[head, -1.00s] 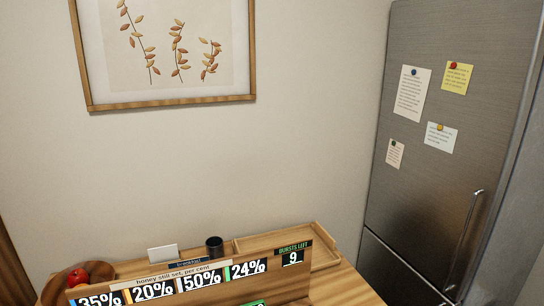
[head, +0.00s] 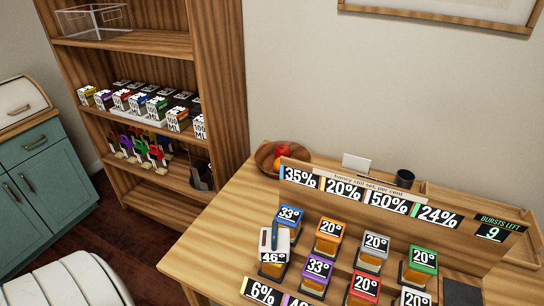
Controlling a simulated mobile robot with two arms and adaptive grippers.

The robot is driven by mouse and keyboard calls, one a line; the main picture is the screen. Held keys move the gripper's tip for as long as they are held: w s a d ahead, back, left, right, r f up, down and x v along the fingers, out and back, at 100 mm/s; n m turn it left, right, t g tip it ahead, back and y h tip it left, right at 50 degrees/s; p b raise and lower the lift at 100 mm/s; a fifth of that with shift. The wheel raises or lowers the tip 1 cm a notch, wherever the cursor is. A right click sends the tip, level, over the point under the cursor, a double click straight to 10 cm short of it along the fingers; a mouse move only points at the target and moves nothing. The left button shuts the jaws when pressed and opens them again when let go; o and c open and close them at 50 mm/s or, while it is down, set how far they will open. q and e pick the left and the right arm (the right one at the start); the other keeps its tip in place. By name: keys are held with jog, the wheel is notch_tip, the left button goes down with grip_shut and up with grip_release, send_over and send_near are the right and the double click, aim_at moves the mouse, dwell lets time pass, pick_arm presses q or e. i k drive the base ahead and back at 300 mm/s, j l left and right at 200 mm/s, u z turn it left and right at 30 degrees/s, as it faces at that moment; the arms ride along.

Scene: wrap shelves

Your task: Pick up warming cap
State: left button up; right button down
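A pale grey-white cap with a dark upright handle and a 46° label (head: 267,243) sits over a jar at the left of the wooden table in the head view; it looks like the warming cap. It stands in front of a blue-topped jar marked 33° (head: 289,216) and left of a purple-topped jar marked 33° (head: 317,268). Other jars read 20°, with orange (head: 330,229), grey (head: 375,243), green (head: 424,261) and red (head: 365,286) tops. Neither of my grippers shows.
A sign board (head: 460,235) with percent labels and "bursts left 9" stands behind the jars. A fruit bowl (head: 264,158) and a dark cup (head: 405,178) are behind it. A shelf unit (head: 222,85) with boxes stands left. The table's left part (head: 228,215) is clear.

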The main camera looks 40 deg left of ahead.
aim_at(274, 243)
jog(key=u, duration=1.1)
